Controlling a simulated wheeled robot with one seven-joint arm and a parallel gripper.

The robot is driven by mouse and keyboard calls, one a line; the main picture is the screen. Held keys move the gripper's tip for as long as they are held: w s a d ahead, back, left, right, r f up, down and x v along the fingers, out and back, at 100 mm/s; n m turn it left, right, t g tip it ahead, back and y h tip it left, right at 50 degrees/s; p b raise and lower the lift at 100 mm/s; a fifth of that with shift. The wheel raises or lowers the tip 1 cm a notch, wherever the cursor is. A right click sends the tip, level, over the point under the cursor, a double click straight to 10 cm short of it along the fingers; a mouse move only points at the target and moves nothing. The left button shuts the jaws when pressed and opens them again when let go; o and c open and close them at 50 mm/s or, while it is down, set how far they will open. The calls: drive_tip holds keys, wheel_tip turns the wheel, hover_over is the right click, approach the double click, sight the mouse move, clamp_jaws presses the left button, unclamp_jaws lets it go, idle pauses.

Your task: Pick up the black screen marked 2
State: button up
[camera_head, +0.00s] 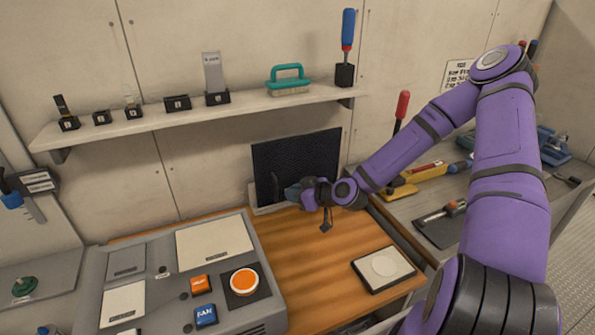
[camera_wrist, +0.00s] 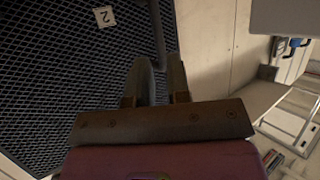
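The black screen (camera_head: 297,156) is a dark mesh panel standing upright at the back of the wooden worktop, against the wall. In the wrist view the screen (camera_wrist: 85,75) fills the left side, with a white label marked 2 (camera_wrist: 104,16). A dark upright bar, like a handle (camera_head: 275,187), shows on its front. My gripper (camera_head: 290,192) is in front of the screen's lower part, close to this bar. In the wrist view the bar runs between the fingers of my gripper (camera_wrist: 160,72). Whether they press on it cannot be seen.
A shelf (camera_head: 190,116) with small labelled holders and a teal brush (camera_head: 289,80) runs above. A grey control panel (camera_head: 150,262) with buttons is at left. A white-topped square pad (camera_head: 383,268) lies on the worktop. Tools lie on the bench (camera_head: 478,200) at right.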

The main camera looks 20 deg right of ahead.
sight(277, 199)
drive_tip(key=shift+x, duration=3.75)
drive_tip(key=shift+d+f, duration=0.1)
drive_tip(key=shift+d, duration=0.05)
clamp_jaws()
